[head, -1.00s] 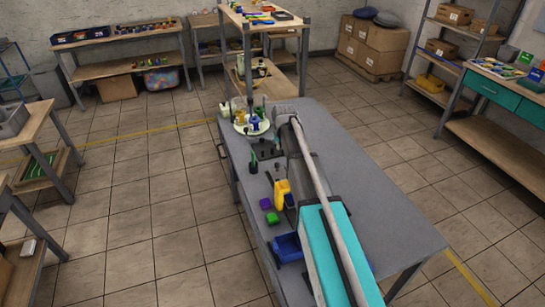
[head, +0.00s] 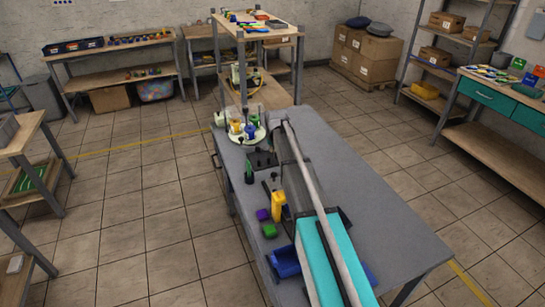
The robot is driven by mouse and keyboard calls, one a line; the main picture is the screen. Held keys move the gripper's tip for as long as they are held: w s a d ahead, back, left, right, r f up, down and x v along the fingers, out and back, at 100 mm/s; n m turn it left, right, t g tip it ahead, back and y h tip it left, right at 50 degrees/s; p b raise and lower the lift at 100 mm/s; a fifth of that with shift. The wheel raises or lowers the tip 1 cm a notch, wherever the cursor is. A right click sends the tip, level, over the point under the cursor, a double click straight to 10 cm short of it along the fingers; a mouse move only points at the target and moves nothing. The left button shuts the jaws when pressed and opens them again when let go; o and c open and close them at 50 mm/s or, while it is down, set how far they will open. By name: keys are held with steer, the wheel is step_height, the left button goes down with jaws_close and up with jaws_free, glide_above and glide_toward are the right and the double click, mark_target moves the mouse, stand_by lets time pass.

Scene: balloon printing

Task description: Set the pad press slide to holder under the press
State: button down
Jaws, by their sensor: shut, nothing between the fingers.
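The grey worktable (head: 385,205) runs from the centre to the lower right in the head view. A yellow part (head: 278,207) stands against the machine's left side.
A white round tray (head: 238,138) with coloured pieces stands at the table's far end. The table's right side is bare. Tiled floor (head: 150,215) lies open to the left.

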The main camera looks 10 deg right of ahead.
mark_target(276, 173)
steer(key=shift+b+x, duration=4.6)
steer(key=shift+x, duration=0.4)
steer(key=shift+s+f, duration=0.15)
steer(key=shift+s, duration=0.85)
steer(key=shift+s+f, duration=0.1)
steer(key=shift+s, duration=0.85)
steer(key=shift+s+d, duration=0.15)
steer(key=shift+s, duration=0.7)
steer(key=shift+s+d, duration=0.15)
steer(key=shift+s, duration=0.7)
steer(key=shift+w, duration=0.15)
